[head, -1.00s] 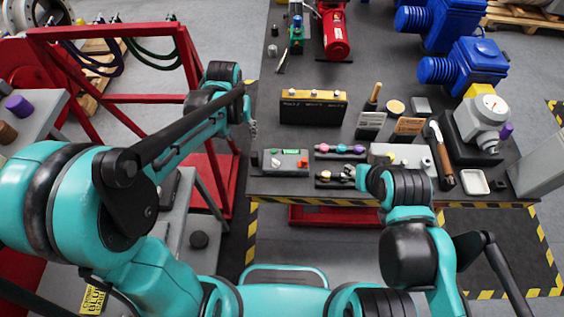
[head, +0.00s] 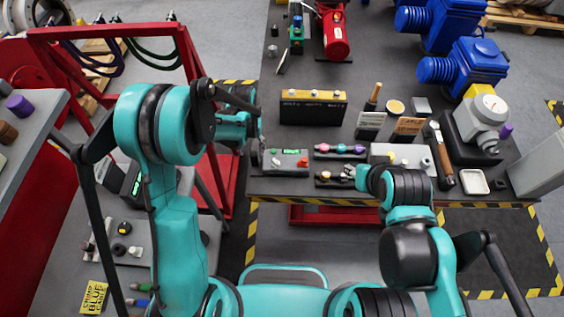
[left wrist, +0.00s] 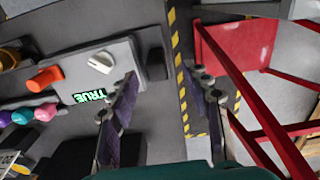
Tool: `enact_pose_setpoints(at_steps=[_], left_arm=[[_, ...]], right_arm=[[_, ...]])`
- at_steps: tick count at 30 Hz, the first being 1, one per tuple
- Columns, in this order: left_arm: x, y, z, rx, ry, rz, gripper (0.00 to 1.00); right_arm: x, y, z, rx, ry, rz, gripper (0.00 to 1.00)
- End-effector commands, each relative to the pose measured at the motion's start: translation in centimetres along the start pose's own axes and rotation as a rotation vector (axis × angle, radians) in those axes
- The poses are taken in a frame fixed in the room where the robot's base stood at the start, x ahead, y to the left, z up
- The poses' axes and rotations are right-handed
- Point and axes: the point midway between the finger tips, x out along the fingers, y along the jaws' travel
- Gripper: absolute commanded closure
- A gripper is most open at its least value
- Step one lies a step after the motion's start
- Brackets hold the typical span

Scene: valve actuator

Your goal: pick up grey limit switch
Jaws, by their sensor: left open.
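A small dark grey block (left wrist: 156,64) lies beside the grey box (left wrist: 100,66) in the left wrist view; it looks like the limit switch, but I cannot be sure. The box has a green "TRUE" display, an orange knob and a white knob, and shows in the head view (head: 272,168). My left gripper (left wrist: 160,78) is open, its two fingers spread to either side of the block's line. In the head view my left gripper (head: 259,152) is at the table's left edge, mostly hidden by its arm. My right gripper is largely hidden behind its wrist.
Coloured knobs (head: 342,149) stand right of the box. A black-and-yellow case (head: 313,107) stands behind it. A red frame (head: 105,32) stands left of the table.

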Motion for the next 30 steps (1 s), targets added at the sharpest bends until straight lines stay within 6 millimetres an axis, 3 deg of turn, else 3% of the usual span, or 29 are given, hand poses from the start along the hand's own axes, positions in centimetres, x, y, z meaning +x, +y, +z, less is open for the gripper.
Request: enact_pose_setpoints(at_steps=[7, 16, 22, 30], left_arm=[[3.6, 0.5, -0.3, -0.001, 0.0, 0.0, 0.52], [4.2, 0.5, -0.3, 0.0, 0.0, 0.0, 0.52], [4.2, 0.5, -0.3, 0.0, 0.0, 0.0, 1.0], [4.1, 0.5, -0.3, 0.0, 0.0, 0.001, 1.0]], right_arm=[[0.0, 0.0, 0.0, 0.0, 0.0, 0.0, 0.61], [0.0, 0.0, 0.0, 0.0, 0.0, 0.0, 0.61], [0.0, 0.0, 0.0, 0.0, 0.0, 0.0, 0.61], [0.0, 0.0, 0.0, 0.0, 0.0, 0.0, 0.61]])
